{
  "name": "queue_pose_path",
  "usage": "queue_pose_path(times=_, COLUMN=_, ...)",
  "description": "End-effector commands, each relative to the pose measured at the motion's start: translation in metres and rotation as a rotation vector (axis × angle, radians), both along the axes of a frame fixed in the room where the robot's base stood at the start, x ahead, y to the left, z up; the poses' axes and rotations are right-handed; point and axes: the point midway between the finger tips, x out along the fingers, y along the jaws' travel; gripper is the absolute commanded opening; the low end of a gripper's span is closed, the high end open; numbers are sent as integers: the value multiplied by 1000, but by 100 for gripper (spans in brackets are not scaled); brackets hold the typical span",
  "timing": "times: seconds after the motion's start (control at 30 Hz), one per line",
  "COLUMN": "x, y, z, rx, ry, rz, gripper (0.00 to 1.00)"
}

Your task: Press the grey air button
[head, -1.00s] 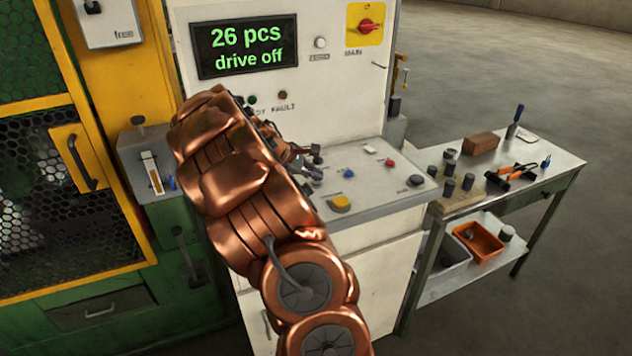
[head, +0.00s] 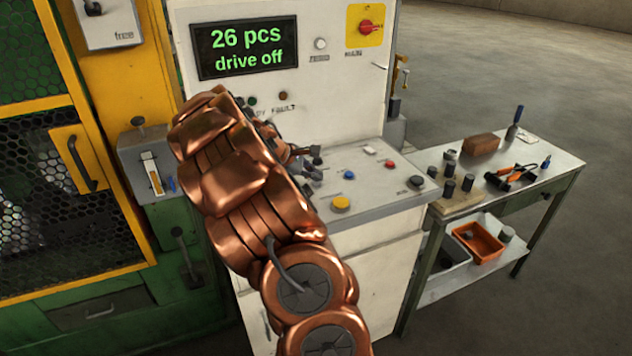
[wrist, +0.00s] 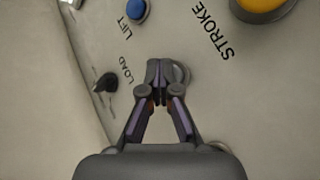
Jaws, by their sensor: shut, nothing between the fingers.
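A round grey button (wrist: 182,74) shows in the wrist view, partly hidden behind my fingertips. Its label is not visible, so I cannot read whether it says air. My gripper (wrist: 160,72) is shut and empty, with its tips over or right beside this button's left edge. I cannot tell whether they touch it. In the head view my gripper (head: 314,172) is low over the sloping control panel (head: 378,205), left of the blue button. My arm covers the panel's left part there, and I cannot make out the grey button.
The blue LIFT button (wrist: 136,10), black LOAD switch (wrist: 105,83) and yellow STROKE button (wrist: 262,5) surround my gripper. A red button (head: 390,163) and a dark knob (head: 416,181) sit farther right. The display (head: 246,47) reads "26 pcs drive off". A side table (head: 545,170) stands right.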

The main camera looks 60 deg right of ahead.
Motion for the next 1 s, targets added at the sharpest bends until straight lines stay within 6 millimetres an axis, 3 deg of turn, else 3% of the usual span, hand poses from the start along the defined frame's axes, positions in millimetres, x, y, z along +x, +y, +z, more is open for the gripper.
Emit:
queue_pose_path(times=0.2, x=0, y=0, z=11, rx=0, ry=0, rz=0, gripper=0)
queue_pose_path(times=0.67, x=0, y=0, z=15, rx=0, ry=0, rz=0, gripper=0)
queue_pose_path(times=1.0, x=-1, y=0, z=42, rx=0, ry=1, rz=-1, gripper=0)
